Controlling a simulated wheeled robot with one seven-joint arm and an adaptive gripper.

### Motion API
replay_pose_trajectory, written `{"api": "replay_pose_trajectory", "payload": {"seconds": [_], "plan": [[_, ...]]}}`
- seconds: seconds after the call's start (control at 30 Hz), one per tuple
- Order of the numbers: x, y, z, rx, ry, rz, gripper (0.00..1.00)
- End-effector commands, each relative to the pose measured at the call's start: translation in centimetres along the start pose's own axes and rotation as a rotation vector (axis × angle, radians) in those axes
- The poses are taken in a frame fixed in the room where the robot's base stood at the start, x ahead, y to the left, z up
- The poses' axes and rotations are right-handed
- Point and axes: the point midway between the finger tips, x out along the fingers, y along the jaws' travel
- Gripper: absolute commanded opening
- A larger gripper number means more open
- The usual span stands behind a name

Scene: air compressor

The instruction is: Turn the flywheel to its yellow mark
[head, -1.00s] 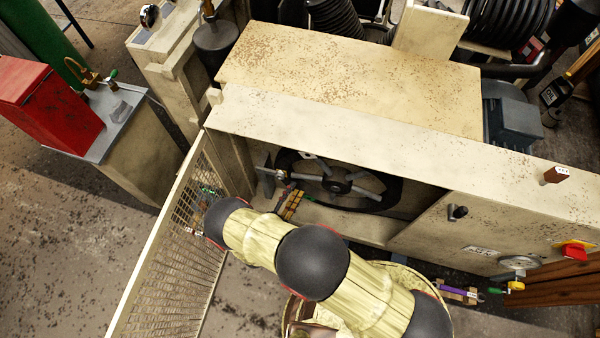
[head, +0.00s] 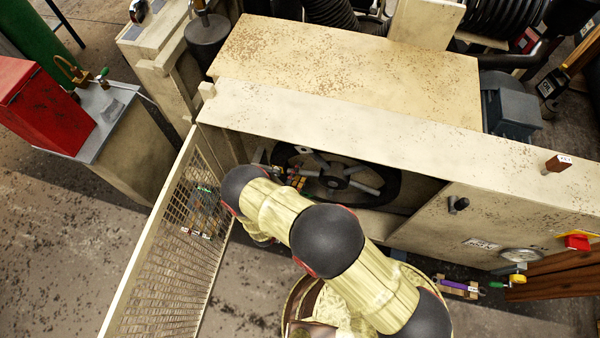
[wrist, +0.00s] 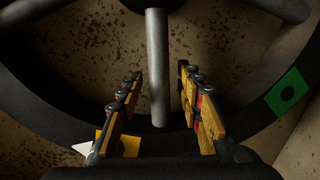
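The dark flywheel (head: 393,187) with grey spokes sits in the opening of the cream machine. In the wrist view its black rim (wrist: 50,112) curves across, and one spoke (wrist: 157,60) runs down from the hub. My gripper (wrist: 159,71) is open, one finger on each side of this spoke, with visible gaps to both. A yellow patch (wrist: 130,146) shows at the rim, partly hidden by the left finger, close to a small white triangle (wrist: 83,148). My gripper (head: 294,179) also shows at the wheel's left side.
A mesh guard door (head: 165,262) stands open left of the opening, close to my arm. The opening's upper edge (head: 330,130) overhangs the wheel. A panel with a black knob (head: 457,205) and red switch (head: 577,242) lies to the right. A red box (head: 35,105) stands far left.

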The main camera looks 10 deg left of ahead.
Motion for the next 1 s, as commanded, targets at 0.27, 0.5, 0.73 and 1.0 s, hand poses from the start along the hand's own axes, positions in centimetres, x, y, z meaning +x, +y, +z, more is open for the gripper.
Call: {"api": "replay_pose_trajectory", "payload": {"seconds": [0.27,0.5,0.73,1.0], "plan": [[0.00,0.03,0.00,-0.001,0.000,0.000,0.32],[-0.02,0.01,0.01,-0.001,0.000,0.000,0.18],[-0.02,0.00,0.01,-0.001,0.000,0.000,0.05],[-0.03,-0.02,0.01,-0.001,0.000,0.000,0.00]]}}
